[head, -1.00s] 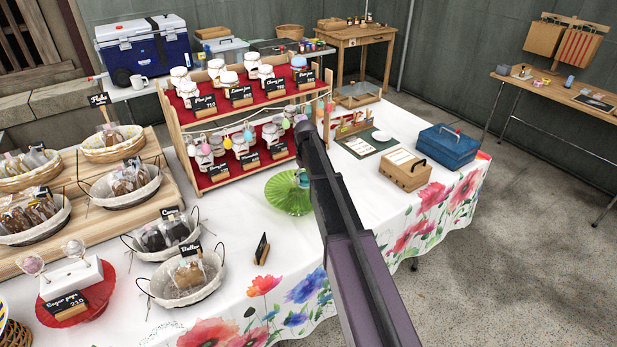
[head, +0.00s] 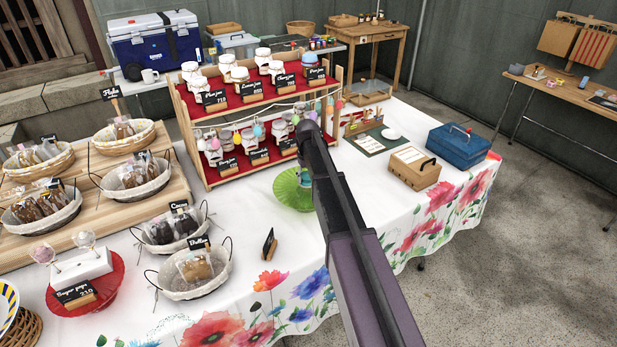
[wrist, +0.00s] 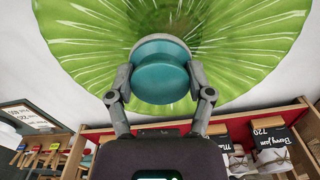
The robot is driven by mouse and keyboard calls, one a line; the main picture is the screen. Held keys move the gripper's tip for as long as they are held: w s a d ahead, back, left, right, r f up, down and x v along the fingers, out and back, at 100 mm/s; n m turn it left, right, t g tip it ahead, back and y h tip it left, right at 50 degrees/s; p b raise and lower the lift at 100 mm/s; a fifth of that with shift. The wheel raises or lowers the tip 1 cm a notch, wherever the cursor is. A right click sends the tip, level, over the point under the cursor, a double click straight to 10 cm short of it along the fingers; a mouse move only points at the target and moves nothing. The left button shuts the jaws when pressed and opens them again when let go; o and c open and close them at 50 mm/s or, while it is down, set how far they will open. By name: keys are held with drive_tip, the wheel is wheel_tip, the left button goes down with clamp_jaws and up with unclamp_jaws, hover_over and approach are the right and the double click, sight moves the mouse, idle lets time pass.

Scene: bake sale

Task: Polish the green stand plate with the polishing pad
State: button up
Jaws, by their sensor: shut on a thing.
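The green stand plate (head: 284,190) is round and ribbed and stands on the white tablecloth in front of the jar shelf. It fills the top of the wrist view (wrist: 85,40), with a dull, brownish patch near its middle. My gripper (wrist: 160,84) is shut on the polishing pad (wrist: 160,72), a round teal pad with a paler rim. The pad is over the plate's middle in the wrist view. I cannot tell for sure whether it touches the plate. In the head view my arm hides most of the gripper, the pad and the plate's right side.
The red-lined jar shelf (head: 229,173) stands just behind the plate. A small black sign (head: 269,243) and a wire-handled basket (head: 190,292) are in front and left. A wooden box (head: 414,170) and a blue toolbox (head: 452,150) stand right. White cloth is clear around the plate.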

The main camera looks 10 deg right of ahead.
sight(299, 187)
drive_tip(key=shift+s+a, duration=0.25)
drive_tip(key=shift+a, duration=0.55)
drive_tip(key=shift+s+a, duration=0.25)
drive_tip(key=shift+a, duration=0.55)
drive_tip(key=shift+r, duration=0.15)
wheel_tip(299, 187, up, 6)
drive_tip(key=p, duration=0.6)
wheel_tip(299, 187, up, 3)
drive_tip(key=p, duration=0.3)
drive_tip(key=shift+s, duration=0.1)
idle(0.4)
drive_tip(key=s, duration=0.1)
drive_tip(key=s+d+f, duration=0.1)
drive_tip(key=s+b, duration=0.1)
drive_tip(key=s, duration=0.1)
drive_tip(key=shift+d+f, duration=0.2)
